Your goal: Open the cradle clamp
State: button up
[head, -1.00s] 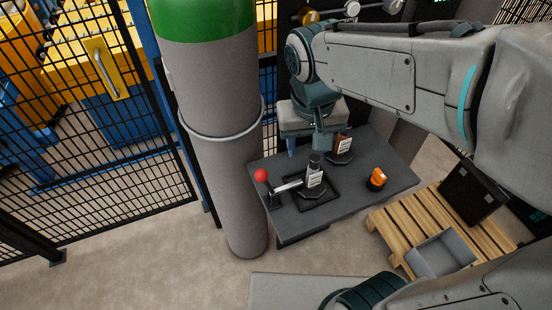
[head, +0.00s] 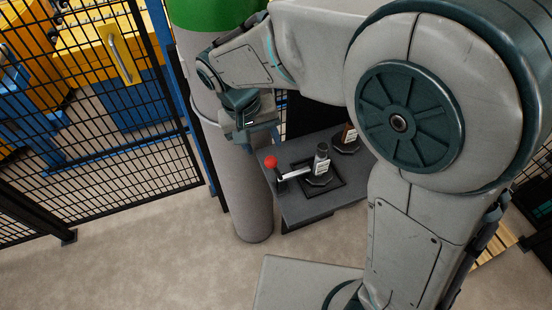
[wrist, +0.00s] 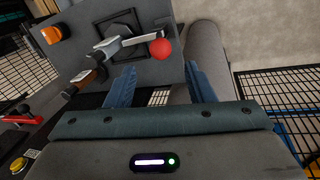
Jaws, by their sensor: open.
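A red ball knob (head: 271,161) tops the post. In the wrist view the red knob (wrist: 160,49) lies just beyond my fingertips, roughly centred between them. My gripper (wrist: 160,78) is open and empty, with blue fingers apart. In the head view it hangs above and left of the knob.
An orange object (wrist: 51,34) sits at the table's other side. A tall grey cylinder with a green top (head: 246,205) stands close beside the table, near my gripper.

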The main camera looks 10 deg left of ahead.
aim_at(269, 158)
jog(key=p+x, duration=0.1)
jog(key=x, duration=0.7)
jog(key=shift+f, duration=0.1)
